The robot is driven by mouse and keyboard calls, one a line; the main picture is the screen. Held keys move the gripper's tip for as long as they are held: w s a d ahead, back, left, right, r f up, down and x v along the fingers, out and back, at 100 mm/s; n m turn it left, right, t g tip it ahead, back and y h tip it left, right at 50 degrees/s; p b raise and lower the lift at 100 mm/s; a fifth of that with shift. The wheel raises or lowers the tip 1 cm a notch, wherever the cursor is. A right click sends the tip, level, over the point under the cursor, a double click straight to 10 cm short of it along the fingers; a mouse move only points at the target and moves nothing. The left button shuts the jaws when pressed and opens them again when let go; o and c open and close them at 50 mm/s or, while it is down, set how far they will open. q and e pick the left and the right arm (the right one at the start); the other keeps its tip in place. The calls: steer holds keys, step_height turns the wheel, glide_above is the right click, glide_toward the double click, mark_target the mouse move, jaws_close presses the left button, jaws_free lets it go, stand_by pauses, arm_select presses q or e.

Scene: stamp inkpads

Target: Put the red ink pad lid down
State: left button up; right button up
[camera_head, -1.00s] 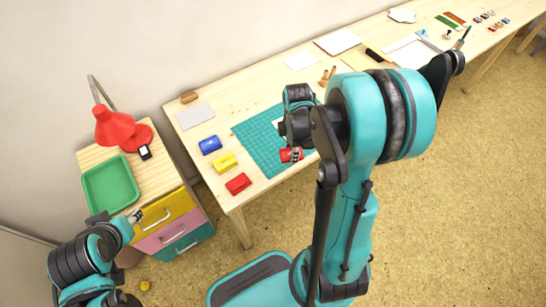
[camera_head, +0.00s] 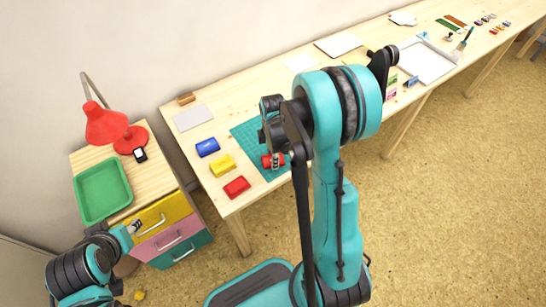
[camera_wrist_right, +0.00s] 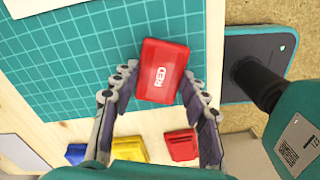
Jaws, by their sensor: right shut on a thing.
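In the head view the lid (camera_head: 267,161) shows at my right gripper (camera_head: 276,160), over the green cutting mat (camera_head: 250,132). I cannot tell whether it touches the mat. The red ink pad (camera_head: 236,187) sits near the table's front left corner and also shows in the right wrist view (camera_wrist_right: 181,146). My left gripper (camera_head: 134,226) is beside the drawer unit, and its fingers are too small to read.
The yellow pad (camera_head: 222,165) and blue pad (camera_head: 207,147) stand in a row with the red one. A grey sheet (camera_head: 193,117) lies behind them. A drawer unit with a green tray (camera_head: 84,197) and a red lamp (camera_head: 105,124) stands left of the table.

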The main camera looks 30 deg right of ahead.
steer(key=shift+f, duration=0.15)
steer(key=o, duration=0.8)
step_height(320, 180, up, 11)
steer(key=p, duration=0.4)
steer(key=shift+s+a+r+m+t+p, duration=0.1)
steer(key=shift+s+a+r+m+t, duration=1.1)
steer(key=shift+s+a+r+m, duration=0.85)
steer(key=shift+s+a+r+m+t+p, duration=0.15)
steer(key=shift+s+a+r+m+t, duration=1.25)
steer(key=shift+r+m, duration=1.05)
steer(key=shift+s+a+r+m+t+p, duration=0.1)
steer(key=shift+s+a+r+m+t, duration=0.9)
steer(key=shift+s+a+r+m, duration=1.35)
steer(key=shift+w+d+f+m, duration=0.35)
steer(key=shift+d+f, duration=0.15)
steer(key=shift+f, duration=0.1)
